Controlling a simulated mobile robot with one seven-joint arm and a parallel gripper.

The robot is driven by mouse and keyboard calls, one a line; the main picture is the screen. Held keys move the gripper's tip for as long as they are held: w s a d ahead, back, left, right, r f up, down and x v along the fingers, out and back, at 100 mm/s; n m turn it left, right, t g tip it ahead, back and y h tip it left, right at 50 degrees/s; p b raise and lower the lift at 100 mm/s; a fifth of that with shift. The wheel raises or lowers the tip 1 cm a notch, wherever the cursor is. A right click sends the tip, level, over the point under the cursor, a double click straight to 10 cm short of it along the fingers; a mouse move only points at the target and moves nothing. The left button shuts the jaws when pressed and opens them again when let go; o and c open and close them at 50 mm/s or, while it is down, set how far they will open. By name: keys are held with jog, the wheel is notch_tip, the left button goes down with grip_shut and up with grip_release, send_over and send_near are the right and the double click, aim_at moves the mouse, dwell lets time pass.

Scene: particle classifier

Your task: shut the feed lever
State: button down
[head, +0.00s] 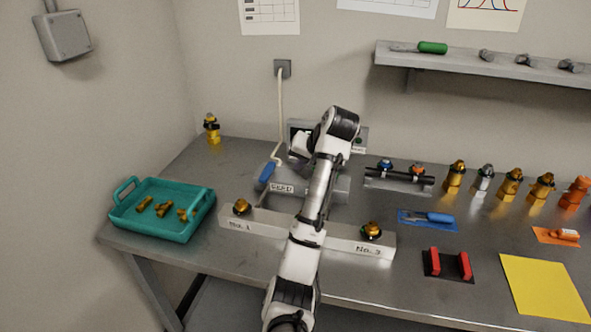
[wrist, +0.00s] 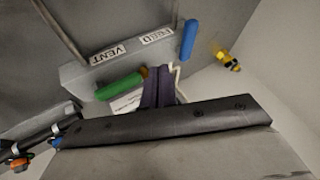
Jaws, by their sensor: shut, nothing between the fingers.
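The feed lever has a blue handle (head: 267,171), tilted, at the left end of the grey block with the FEED label (head: 283,188). In the wrist view the blue handle (wrist: 189,39) stands beside the FEED label (wrist: 157,37), apart from my gripper. My gripper (wrist: 158,74) shows dark, closed fingers with nothing between them, near the block. A green handle (wrist: 120,87), nearer the VENT label (wrist: 107,53), is beside the fingers; I cannot tell whether they touch. In the head view my arm hides the gripper's fingertips and part of the block.
A white bar (head: 335,241) with brass fittings lies in front of the block. A teal tray (head: 157,231) with brass pieces stands left. A dark rack (head: 398,182) and several fittings stand right. A pale hose (head: 281,115) runs down the wall by the blue handle.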

aim_at(267, 174)
jog(key=p+x, duration=0.2)
jog(key=x, duration=0.6)
jog(key=shift+w+a+f, duration=0.1)
jog(key=shift+a+f, duration=0.05)
jog(key=shift+a, duration=0.05)
jog(key=shift+w+a+p, duration=0.2)
jog(key=shift+a+p, duration=0.05)
jog(key=shift+a, duration=0.35)
jog(key=shift+w+a+p, duration=0.2)
jog(key=shift+w+a, duration=0.05)
jog(key=shift+a, duration=0.35)
jog(key=shift+w+a+f, duration=0.1)
jog(key=shift+w+a, duration=0.1)
jog(key=shift+a, duration=0.4)
jog(key=shift+a, duration=0.25)
